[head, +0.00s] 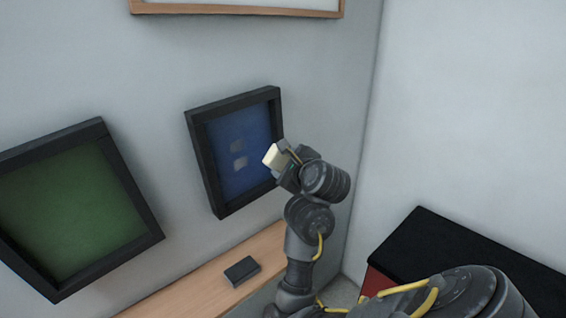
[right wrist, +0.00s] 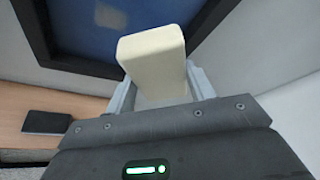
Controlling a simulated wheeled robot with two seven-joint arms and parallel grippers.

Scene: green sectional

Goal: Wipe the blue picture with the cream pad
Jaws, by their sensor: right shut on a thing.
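The blue picture (head: 229,178) hangs on the wall in a black frame, with two pale smudges on its left middle part. It also shows in the right wrist view (right wrist: 88,28), beyond the pad. My right gripper (head: 287,158) is shut on the cream pad (head: 273,157), at the picture's right edge in the head view. The pad stands up between the fingers in the right wrist view (right wrist: 153,58). I cannot tell whether the pad touches the picture. My left gripper is not in view.
A green picture (head: 75,207) in a black frame hangs to the left. A wooden ledge (head: 190,288) runs below, with a small dark box (head: 242,271) on it. A black-topped red cabinet (head: 440,245) stands at the right. Another framed picture (head: 240,10) hangs above.

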